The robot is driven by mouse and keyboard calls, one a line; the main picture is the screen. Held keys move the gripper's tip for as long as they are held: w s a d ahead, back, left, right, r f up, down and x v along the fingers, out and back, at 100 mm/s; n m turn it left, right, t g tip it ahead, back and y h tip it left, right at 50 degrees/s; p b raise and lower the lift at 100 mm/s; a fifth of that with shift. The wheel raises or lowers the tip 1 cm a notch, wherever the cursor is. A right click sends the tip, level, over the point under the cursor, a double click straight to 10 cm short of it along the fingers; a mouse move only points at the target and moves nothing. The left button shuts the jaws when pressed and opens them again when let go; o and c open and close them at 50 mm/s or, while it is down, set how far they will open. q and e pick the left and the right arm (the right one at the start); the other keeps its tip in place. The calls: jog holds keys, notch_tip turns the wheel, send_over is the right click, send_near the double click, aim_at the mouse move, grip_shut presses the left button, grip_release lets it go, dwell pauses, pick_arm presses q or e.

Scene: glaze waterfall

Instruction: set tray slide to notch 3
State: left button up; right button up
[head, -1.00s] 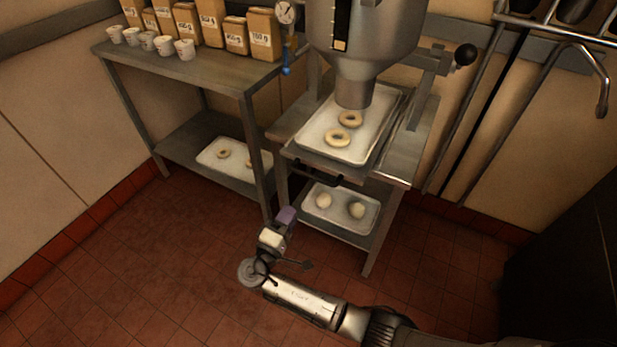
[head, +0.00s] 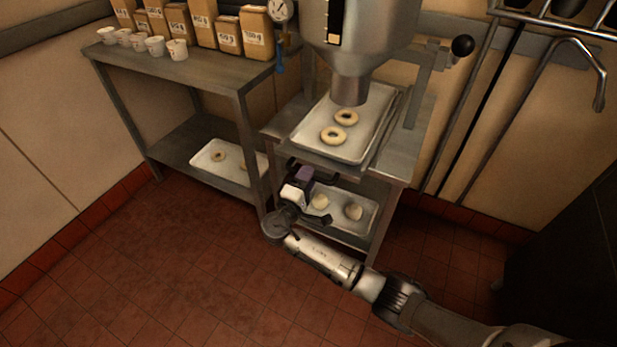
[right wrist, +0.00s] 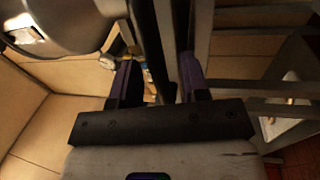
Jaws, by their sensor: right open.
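The upper tray (head: 304,143) holds two pale rings and sits on the slide of the metal stand, under the steel hopper (head: 357,50). A dark handle (head: 326,178) shows at the slide's front edge, partly hidden by my right gripper (head: 302,168). The right gripper is at the handle's left part, just below the tray's front. In the right wrist view its purple-sided fingers (right wrist: 159,85) stand apart, with a dark bar (right wrist: 168,45) running between them. I cannot tell whether the fingers touch it. Notch marks are not readable. My left gripper is not in view.
A lower shelf holds a tray (head: 335,222) with two pale dough balls. At left a steel table (head: 190,75) carries cups and paper bags, with another tray (head: 207,165) below. A lever with a black knob (head: 462,45) stands right of the hopper. The floor in front is clear.

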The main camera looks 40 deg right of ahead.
jog(key=shift+w+d+r, duration=0.1)
jog(key=shift+w+d, duration=0.1)
jog(key=shift+d, duration=0.3)
grip_shut()
dwell(0.3)
